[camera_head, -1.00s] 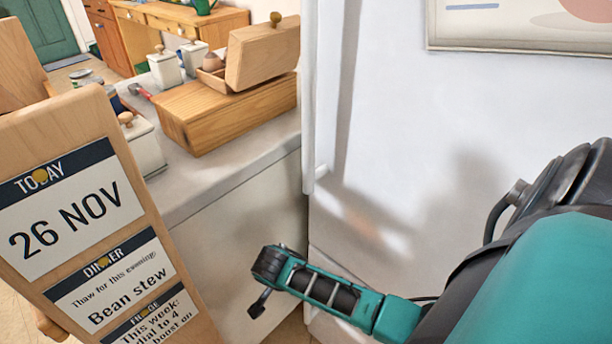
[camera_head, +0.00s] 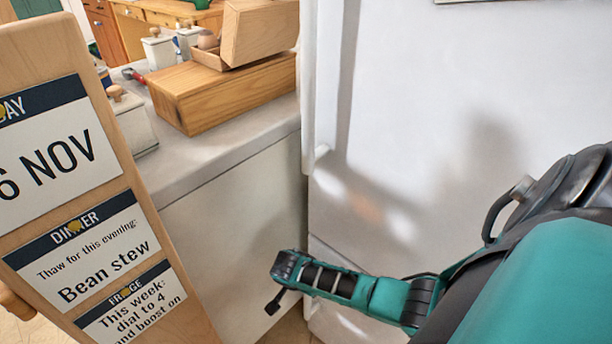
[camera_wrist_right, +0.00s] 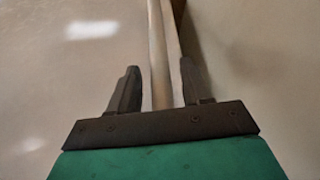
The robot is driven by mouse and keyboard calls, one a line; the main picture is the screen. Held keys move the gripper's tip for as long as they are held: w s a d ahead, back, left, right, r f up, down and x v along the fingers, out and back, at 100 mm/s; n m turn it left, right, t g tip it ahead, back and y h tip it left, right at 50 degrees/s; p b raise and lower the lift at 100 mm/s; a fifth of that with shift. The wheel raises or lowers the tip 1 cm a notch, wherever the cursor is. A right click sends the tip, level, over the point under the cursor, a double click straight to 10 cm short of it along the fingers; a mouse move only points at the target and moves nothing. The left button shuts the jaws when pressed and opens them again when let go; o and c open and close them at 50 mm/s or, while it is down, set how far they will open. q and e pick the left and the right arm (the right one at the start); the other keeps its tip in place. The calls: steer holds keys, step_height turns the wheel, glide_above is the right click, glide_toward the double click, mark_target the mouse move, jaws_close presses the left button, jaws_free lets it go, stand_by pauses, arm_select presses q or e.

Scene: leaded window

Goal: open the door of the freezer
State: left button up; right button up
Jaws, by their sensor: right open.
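A tall white appliance fills the right of the head view. A seam divides its upper door (camera_head: 430,130) from a lower door (camera_head: 345,320), most of which my arm hides. A long white upright handle or edge strip (camera_head: 309,90) runs along the upper door's left side. My right gripper (camera_head: 275,301) is low, near the appliance's left front edge. In the right wrist view it is open (camera_wrist_right: 160,85), with a pale upright bar or edge (camera_wrist_right: 159,50) between its fingers. I cannot tell whether they touch it. My left gripper is out of view.
A wooden board (camera_head: 95,190) with date and dinner cards stands close at the left. A grey counter (camera_head: 225,150) holds a wooden box (camera_head: 225,95) and white canisters (camera_head: 135,120). The counter's pale side panel (camera_head: 240,230) is beside my right gripper.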

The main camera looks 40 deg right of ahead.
jaws_close()
stand_by(0.3)
steer(key=shift+s+a, duration=0.1)
